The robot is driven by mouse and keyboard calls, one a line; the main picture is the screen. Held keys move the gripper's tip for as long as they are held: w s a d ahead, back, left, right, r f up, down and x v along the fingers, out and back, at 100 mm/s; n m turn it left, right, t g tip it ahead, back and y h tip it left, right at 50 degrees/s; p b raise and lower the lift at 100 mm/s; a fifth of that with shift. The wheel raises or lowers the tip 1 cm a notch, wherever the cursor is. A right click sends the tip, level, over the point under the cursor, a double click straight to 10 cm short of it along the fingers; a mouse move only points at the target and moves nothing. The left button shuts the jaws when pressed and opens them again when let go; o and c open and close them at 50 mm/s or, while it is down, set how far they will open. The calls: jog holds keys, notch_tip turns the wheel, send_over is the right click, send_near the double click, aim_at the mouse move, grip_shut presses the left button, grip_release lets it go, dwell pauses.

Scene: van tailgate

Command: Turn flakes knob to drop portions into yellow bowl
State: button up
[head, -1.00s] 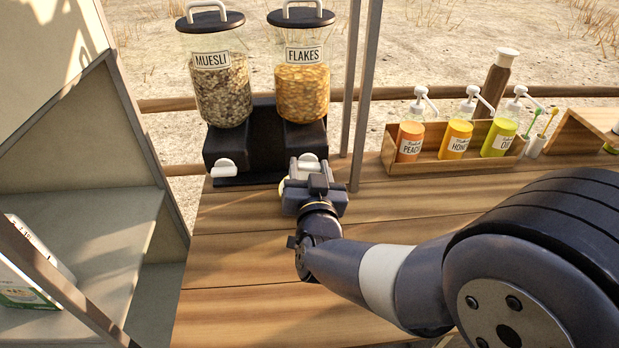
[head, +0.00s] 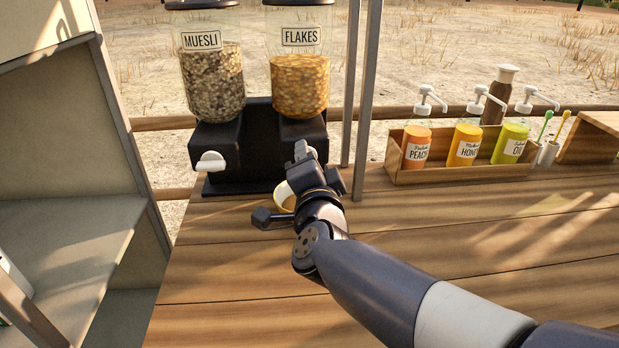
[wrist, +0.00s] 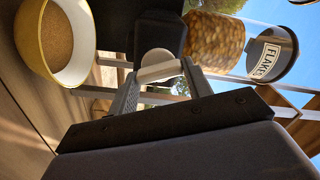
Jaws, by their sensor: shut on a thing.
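The flakes dispenser (head: 300,85) is a clear jar of golden flakes on a black stand; it also shows tilted in the wrist view (wrist: 215,45). Its white knob (wrist: 158,65) is between the fingers of my gripper (wrist: 155,82), which is shut on it. In the head view my gripper (head: 305,165) is rolled to one side and largely hides this knob. The yellow bowl (head: 283,197) stands on the counter under the flakes outlet, partly behind my gripper. In the wrist view the bowl (wrist: 35,45) has a white inside and brownish contents.
The muesli dispenser (head: 212,85) with its own white knob (head: 209,162) stands just left. A grey post (head: 364,100) rises close to the right. A wooden box (head: 450,175) of pump bottles stands farther right. The front counter (head: 230,285) is clear.

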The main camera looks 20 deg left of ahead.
jog(key=m+b, duration=0.3)
jog(key=m, duration=0.1)
jog(key=shift+f+m, duration=0.15)
jog(key=shift+m, duration=0.15)
dwell(0.5)
jog(key=o, duration=1)
jog(key=p+v, duration=0.1)
jog(key=v, duration=0.9)
jog(key=shift+s+d+p, duration=0.15)
jog(key=shift+s+p, duration=0.15)
jog(key=shift+s, duration=0.05)
